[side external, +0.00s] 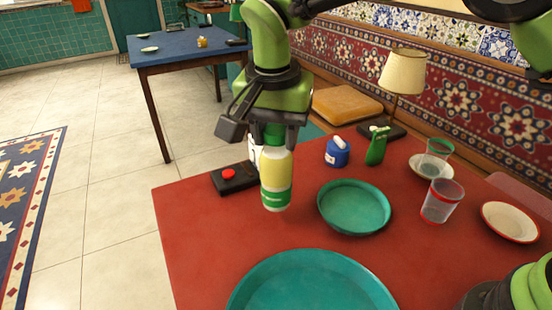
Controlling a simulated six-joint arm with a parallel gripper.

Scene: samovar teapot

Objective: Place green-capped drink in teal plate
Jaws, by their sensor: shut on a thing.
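The drink (276,176) is a pale yellow bottle with a green and white lower band. Green shows at its top, where the cap is partly hidden by my gripper. My gripper (270,133) points down and is shut on the bottle's top. The bottle is nearly upright, left of a round teal plate (354,228). I cannot tell whether its base touches the table. A larger teal dish (246,290) lies at the front edge of the view, cut off below. Both teal dishes look empty.
On the red table (200,230), a black block with a red button (229,174) lies behind the bottle. A blue jar (337,152), a green item (376,146), clear cups (441,201) and a red-rimmed plate (510,222) stand to the right. A lamp (403,72) stands behind.

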